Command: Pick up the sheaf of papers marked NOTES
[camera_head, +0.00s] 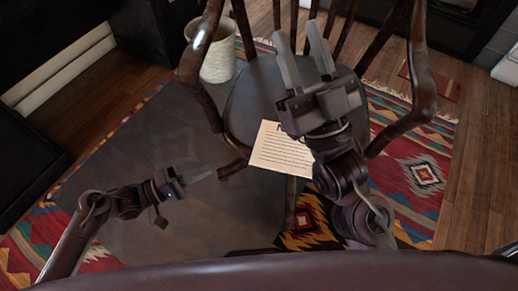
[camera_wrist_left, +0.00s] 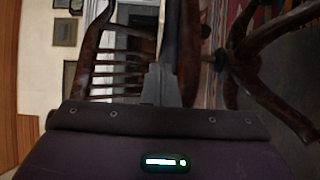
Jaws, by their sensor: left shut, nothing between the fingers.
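The sheaf of papers (camera_head: 277,151) is cream with dark lines of writing. It is by the front edge of the wooden chair's seat in the head view; I cannot tell what bears it. My right arm hides its right part and most of its heading, of which an N shows. My right gripper (camera_head: 303,42) is open, its two fingers apart over the chair seat, beyond the papers. My left gripper (camera_head: 205,173) is shut and empty, to the left of the papers and apart from them. Its fingers (camera_wrist_left: 163,85) also show in the left wrist view.
The wooden chair (camera_head: 250,95) has curved arms on both sides and a spindle back. A white woven basket (camera_head: 217,62) stands behind its left arm. A patterned rug (camera_head: 425,165) lies on the wooden floor. A dark brown curved edge (camera_head: 270,275) runs along the bottom.

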